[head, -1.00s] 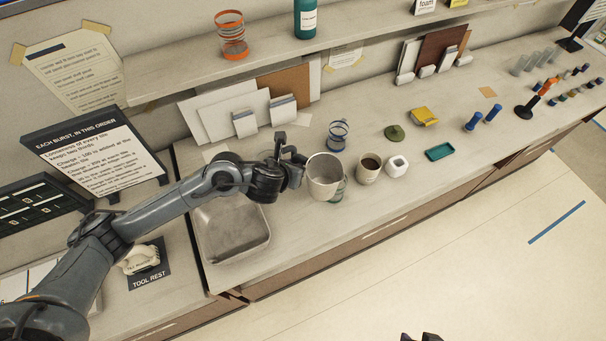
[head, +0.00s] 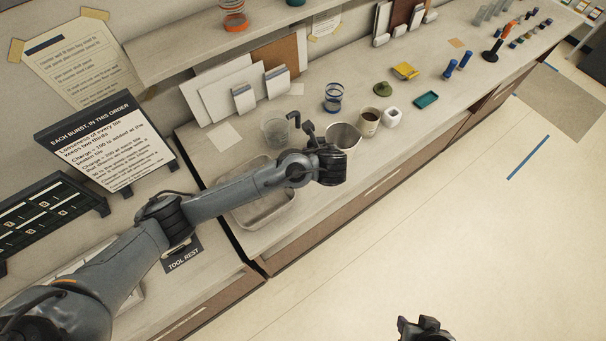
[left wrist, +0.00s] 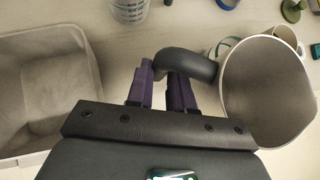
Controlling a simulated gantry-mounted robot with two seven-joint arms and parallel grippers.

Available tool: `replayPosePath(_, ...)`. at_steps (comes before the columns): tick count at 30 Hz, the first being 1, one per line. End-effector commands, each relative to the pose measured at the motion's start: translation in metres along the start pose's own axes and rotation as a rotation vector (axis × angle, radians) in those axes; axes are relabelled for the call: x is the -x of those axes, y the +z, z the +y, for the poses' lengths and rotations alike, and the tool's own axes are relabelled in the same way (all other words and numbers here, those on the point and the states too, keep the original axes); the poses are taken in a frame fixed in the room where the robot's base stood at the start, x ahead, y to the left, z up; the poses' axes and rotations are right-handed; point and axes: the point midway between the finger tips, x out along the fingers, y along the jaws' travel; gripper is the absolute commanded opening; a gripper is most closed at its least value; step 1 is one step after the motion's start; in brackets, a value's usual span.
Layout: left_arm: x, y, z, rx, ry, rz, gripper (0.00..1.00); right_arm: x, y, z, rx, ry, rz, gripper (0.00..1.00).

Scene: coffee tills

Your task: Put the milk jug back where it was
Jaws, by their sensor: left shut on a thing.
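The milk jug (head: 346,133) is a pale, wide-mouthed jug with a dark curved handle. My left gripper (head: 318,142) is shut on that handle (left wrist: 190,62). In the left wrist view the empty-looking jug (left wrist: 265,100) is right of the fingers, with its mouth facing the camera. In the head view my gripper hides its lower part, and I cannot tell whether its base touches the counter. My right gripper (head: 425,327) is at the bottom edge, away from the counter, and its jaws are unclear.
A metal basin (head: 262,212) is left of the jug, partly under my arm. A clear tumbler (head: 277,128), blue-banded glass (head: 333,97), coffee cup (head: 369,121) and white cup (head: 391,117) stand nearby. A green-banded rim (left wrist: 226,46) shows behind the jug. Bare counter (head: 345,182) lies in front.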

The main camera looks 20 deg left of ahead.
Motion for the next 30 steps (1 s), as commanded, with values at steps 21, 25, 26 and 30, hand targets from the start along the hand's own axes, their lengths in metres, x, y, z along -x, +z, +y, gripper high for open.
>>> replayPosePath(21, 0.051, -0.028, -0.040, 0.351, 0.367, -0.022, 0.00, 0.006, -0.003, 0.003, 0.008, 0.008, 0.002, 0.43)
replayPosePath(25, 0.048, -0.032, -0.035, 0.376, 0.396, -0.028, 0.00, 0.001, -0.001, 0.002, 0.005, 0.006, 0.002, 0.43)
replayPosePath(26, 0.045, -0.033, -0.032, 0.378, 0.399, -0.029, 0.00, -0.001, 0.000, 0.002, 0.005, 0.005, 0.003, 0.43)
replayPosePath(30, 0.023, -0.035, -0.011, 0.383, 0.404, -0.031, 0.00, -0.017, 0.004, 0.001, 0.003, 0.003, 0.003, 0.43)
